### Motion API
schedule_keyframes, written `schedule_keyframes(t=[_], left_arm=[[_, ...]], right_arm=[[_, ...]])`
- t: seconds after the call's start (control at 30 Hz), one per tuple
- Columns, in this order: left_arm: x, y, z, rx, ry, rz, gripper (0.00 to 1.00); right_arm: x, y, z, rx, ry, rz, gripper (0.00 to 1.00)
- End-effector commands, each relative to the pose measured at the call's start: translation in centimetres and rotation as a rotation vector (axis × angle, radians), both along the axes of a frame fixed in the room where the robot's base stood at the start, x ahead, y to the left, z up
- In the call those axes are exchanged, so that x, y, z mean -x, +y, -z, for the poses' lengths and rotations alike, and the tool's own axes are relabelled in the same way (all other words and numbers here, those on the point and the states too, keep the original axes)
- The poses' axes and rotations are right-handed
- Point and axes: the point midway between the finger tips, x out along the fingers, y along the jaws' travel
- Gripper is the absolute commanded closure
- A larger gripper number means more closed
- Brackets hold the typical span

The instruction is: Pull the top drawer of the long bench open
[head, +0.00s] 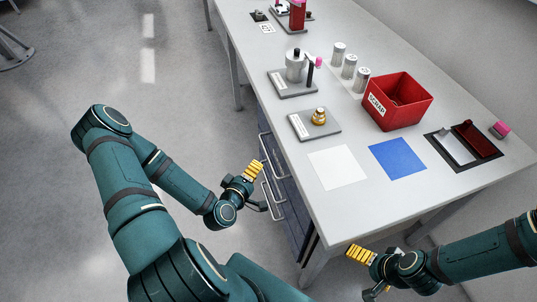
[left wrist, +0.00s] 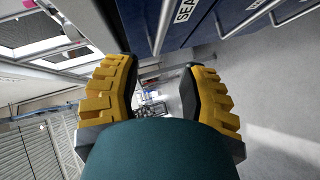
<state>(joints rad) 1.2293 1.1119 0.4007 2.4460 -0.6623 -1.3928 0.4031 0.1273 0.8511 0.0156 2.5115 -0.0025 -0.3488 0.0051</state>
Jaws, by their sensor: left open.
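The long bench (head: 300,110) has a blue drawer stack (head: 285,205) under its near end, with bar handles facing left. The top drawer's handle (head: 264,147) is the uppermost bar. My left gripper (head: 260,187) is open and empty beside the drawer fronts. In the left wrist view its yellow fingers (left wrist: 158,80) are spread, and a silver bar handle (left wrist: 163,25) ends in the gap between them, seen ahead; I cannot tell contact. A partly hidden white label (left wrist: 185,10) is on the blue front. My right gripper (head: 368,272) looks open and empty, past the bench's near end.
On the bench are a red scrap bin (head: 396,100), several silver canisters (head: 348,67), grey plates with parts (head: 314,124), a white sheet (head: 338,168), a blue sheet (head: 398,158) and a dark tray (head: 464,145).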

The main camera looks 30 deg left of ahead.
Motion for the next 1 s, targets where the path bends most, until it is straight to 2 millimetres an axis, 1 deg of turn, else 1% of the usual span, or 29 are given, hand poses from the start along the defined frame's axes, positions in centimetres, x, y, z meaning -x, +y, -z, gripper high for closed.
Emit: schedule_keyframes(t=[0.03,0.3,0.5,0.7,1.0], left_arm=[[-1.1,0.1,0.3,-0.002,-0.005,0.002,0.58],[-6.1,0.7,1.8,-0.001,-0.003,0.001,0.58],[-8.8,1.0,2.5,-0.001,-0.001,0.001,0.58],[-9.9,1.1,2.9,0.001,0.001,0.002,0.58],[-10.0,1.2,2.8,0.0,0.001,0.001,0.58]], right_arm=[[0.0,0.0,0.2,0.0,-0.001,0.0,0.0],[-0.2,0.0,0.8,0.0,-0.004,0.001,0.0],[-0.2,0.0,1.2,0.001,-0.006,0.001,0.0],[-0.3,0.0,1.3,0.001,-0.007,0.002,0.0],[-0.3,0.0,1.3,0.001,-0.007,0.002,0.0]])
